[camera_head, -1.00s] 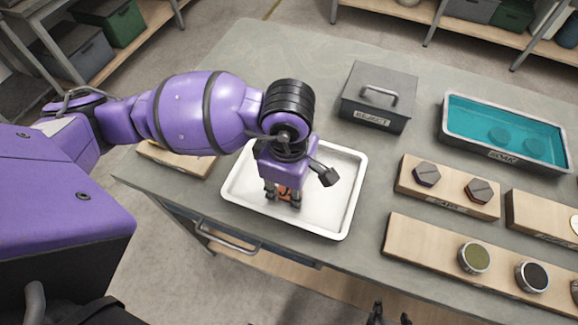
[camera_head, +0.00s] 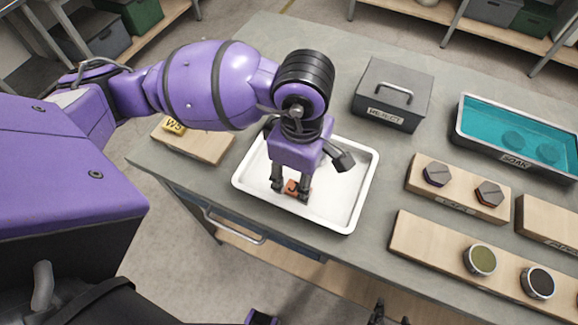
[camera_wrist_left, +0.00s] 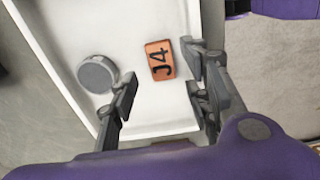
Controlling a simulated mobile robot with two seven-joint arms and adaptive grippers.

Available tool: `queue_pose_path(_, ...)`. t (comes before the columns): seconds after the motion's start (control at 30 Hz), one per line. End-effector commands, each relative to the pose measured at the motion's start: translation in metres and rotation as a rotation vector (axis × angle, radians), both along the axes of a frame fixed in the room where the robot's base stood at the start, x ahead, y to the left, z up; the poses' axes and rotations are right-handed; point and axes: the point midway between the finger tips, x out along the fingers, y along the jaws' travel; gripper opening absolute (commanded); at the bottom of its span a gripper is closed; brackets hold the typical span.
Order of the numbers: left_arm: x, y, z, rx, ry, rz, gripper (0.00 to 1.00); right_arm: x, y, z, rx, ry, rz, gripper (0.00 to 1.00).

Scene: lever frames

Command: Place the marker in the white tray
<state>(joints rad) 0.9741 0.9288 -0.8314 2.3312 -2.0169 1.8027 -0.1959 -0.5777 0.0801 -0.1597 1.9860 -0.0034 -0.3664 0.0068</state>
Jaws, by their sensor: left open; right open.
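An orange marker (camera_head: 299,187) labelled J4 lies in the white tray (camera_head: 333,222), and it also shows in the left wrist view (camera_wrist_left: 159,60). My left gripper (camera_head: 290,191) is open just above the tray, with its fingers near the marker. In the left wrist view the marker lies beyond the open fingertips (camera_wrist_left: 160,88), apart from them. A yellow marker (camera_head: 174,125) labelled W5 is on a wooden board at the left. My right gripper (camera_head: 387,316) is only partly in view at the bottom edge, open and away from the tray.
A grey round piece (camera_wrist_left: 97,73) also lies in the tray, hidden behind my gripper in the head view. A lidded grey box (camera_head: 393,98) and a teal bath (camera_head: 520,135) stand behind and right. Wooden boards (camera_head: 440,245) with discs and hexagonal pieces fill the right side.

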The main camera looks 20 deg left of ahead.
Motion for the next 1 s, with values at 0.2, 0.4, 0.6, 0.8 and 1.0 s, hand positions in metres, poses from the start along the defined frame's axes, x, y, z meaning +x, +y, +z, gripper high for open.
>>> queue_pose_path(0.2,0.003,-0.001,0.052,0.0,-0.011,-0.002,0.45,0.001,0.0,0.001,0.001,-0.001,0.001,0.48)
queue_pose_path(0.4,0.002,-0.001,0.079,0.0,-0.009,-0.002,0.45,0.001,0.001,0.001,0.001,-0.001,0.001,0.48)
queue_pose_path(0.6,0.001,0.0,0.086,0.0,-0.006,-0.001,0.45,0.0,0.001,0.0,0.002,0.001,0.001,0.48)
queue_pose_path(0.8,0.001,0.0,0.086,0.0,-0.006,-0.001,0.45,-0.001,0.001,0.0,0.002,0.002,0.001,0.48)
queue_pose_path(1.0,0.001,0.0,0.086,0.0,-0.006,-0.001,0.45,-0.001,0.001,0.0,0.002,0.004,0.0,0.48)
